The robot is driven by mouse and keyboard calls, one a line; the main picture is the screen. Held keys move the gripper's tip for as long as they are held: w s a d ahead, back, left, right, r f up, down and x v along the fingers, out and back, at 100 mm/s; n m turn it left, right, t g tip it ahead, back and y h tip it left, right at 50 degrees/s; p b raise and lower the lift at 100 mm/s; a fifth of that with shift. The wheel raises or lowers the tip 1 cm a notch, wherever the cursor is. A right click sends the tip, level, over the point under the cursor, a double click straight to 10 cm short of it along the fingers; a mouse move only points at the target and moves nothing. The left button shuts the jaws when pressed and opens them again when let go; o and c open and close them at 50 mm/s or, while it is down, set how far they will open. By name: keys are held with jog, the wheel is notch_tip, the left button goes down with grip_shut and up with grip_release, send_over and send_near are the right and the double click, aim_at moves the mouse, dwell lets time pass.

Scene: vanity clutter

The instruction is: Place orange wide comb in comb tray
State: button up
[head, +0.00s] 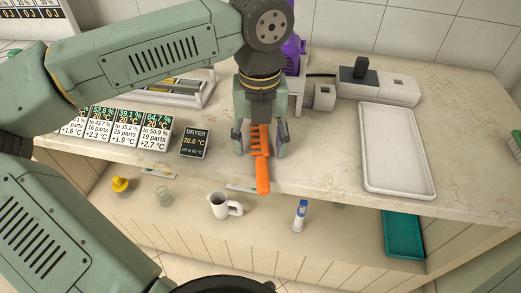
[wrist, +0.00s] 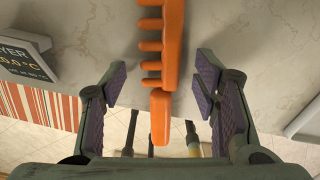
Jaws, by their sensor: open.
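The orange wide comb (head: 262,172) lies on the marble counter, its handle end reaching past the front edge. In the wrist view the comb (wrist: 173,50) runs up the middle with its teeth pointing left. My gripper (head: 260,142) is over the comb, pointing down, with one finger on each side. In the wrist view my gripper (wrist: 162,82) is open, with gaps between both pads and the comb. A shallow, empty white tray (head: 432,190) lies on the counter at the right. I cannot tell for certain whether it is the comb tray.
A dryer sign (head: 195,143) and several display cards stand left of my gripper. A purple object (head: 293,50) and a grey-white device (head: 375,85) stand behind. A white jug (head: 219,206), a small bottle (head: 299,215) and a teal tray (head: 403,235) are on the lower level.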

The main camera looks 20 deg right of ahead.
aim_at(260, 148)
jog(key=c, duration=1.1)
jog(key=shift+o, duration=0.2)
jog(key=shift+r, duration=0.1)
notch_tip(260, 148, up, 10)
jog(key=b, duration=0.1)
